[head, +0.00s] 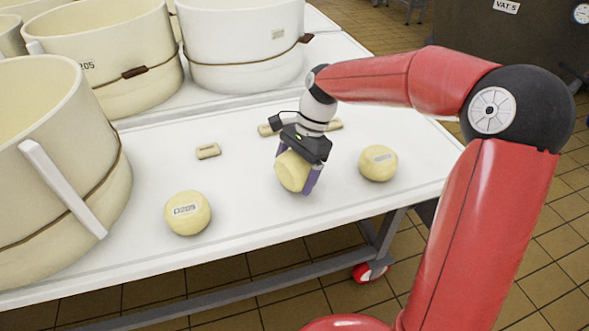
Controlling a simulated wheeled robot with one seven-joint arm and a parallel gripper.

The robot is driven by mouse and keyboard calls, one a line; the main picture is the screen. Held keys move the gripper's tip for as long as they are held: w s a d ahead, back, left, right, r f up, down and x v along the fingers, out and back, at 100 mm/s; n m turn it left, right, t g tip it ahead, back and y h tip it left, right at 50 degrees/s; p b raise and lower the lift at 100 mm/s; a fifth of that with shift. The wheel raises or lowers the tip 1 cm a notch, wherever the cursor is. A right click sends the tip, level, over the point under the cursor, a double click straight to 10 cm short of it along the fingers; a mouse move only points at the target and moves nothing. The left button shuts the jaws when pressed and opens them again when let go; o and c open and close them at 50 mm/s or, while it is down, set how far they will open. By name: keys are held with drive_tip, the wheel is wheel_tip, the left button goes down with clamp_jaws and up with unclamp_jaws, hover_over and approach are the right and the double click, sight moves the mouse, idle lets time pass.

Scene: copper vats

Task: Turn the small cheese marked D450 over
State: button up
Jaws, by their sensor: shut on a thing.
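My gripper (297,178) is shut on a small pale yellow cheese (292,171) over the white table. The held cheese is tilted, with a flat face turned toward the camera, and no label shows on the part in view. I cannot tell whether it touches the table. A small cheese marked D205 (187,212) lies label up at the front left. No D450 label can be read.
Large cream moulds with bands stand at the left (60,180) and at the back (243,45). A small wooden block (208,151) lies behind the D205 cheese.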

drive_tip(key=shift+f, duration=0.5)
idle(0.4)
drive_tip(key=o, duration=1.1)
drive_tip(key=shift+o, duration=0.2)
drive_tip(key=shift+r, duration=0.1)
drive_tip(key=v, duration=0.7)
drive_tip(key=shift+r, duration=0.3)
